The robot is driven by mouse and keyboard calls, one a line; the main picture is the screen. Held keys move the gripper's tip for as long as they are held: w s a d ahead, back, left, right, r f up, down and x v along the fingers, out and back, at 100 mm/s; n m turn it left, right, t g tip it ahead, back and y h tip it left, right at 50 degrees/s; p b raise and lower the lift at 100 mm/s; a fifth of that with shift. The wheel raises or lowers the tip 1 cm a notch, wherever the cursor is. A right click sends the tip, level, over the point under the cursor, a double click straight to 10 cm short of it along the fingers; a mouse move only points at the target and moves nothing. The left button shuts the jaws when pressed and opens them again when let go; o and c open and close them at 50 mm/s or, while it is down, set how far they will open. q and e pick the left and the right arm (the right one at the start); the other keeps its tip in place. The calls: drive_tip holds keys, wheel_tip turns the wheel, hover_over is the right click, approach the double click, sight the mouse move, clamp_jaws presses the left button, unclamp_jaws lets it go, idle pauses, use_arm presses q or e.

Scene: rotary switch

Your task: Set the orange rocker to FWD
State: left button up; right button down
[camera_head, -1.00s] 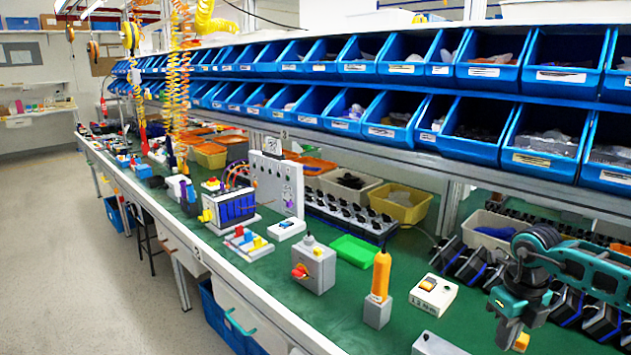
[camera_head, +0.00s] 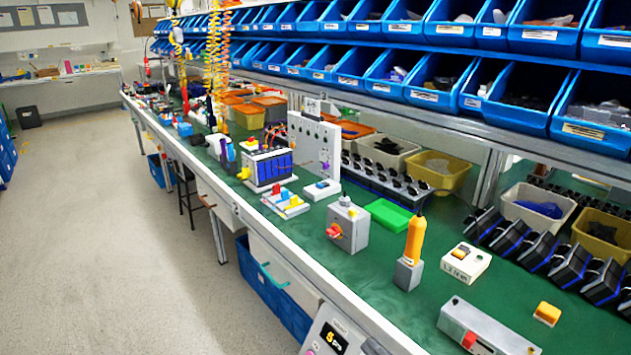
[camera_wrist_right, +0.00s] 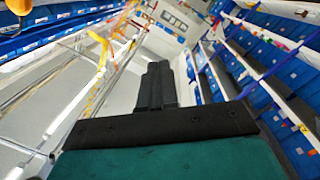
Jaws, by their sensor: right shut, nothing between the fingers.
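A small white box (camera_head: 477,268) stands on the green bench top at the right in the head view. An orange-yellow rocker (camera_head: 460,253) sits on its top. Lettering on the box is too small to read surely, and I cannot tell which way the rocker is tipped. My right gripper (camera_wrist_right: 157,66) shows only in the right wrist view, with its black fingers together and empty, touching nothing. It points toward shelving and bins, and the rocker is not in that view. My left gripper is not in view.
An orange-handled tool (camera_head: 415,239) stands upright left of the white box. A grey box with a red button (camera_head: 490,326) and an orange-yellow block (camera_head: 547,313) are nearer. Blue bins (camera_head: 594,118) overhang the bench.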

drive_tip(key=s+d+f+m+g+h, duration=0.2)
drive_tip(key=s+d+f+m+h, duration=0.1)
drive_tip(key=s+f+m, duration=0.3)
drive_tip(key=s+d+f+m+g+h, duration=0.2)
drive_tip(key=s+d+f+m+h, duration=0.2)
drive_tip(key=s+f+m, duration=0.2)
drive_tip(key=shift+d+f+h, duration=0.3)
drive_tip(key=shift+f+h, duration=0.1)
drive_tip(key=shift+f, duration=0.1)
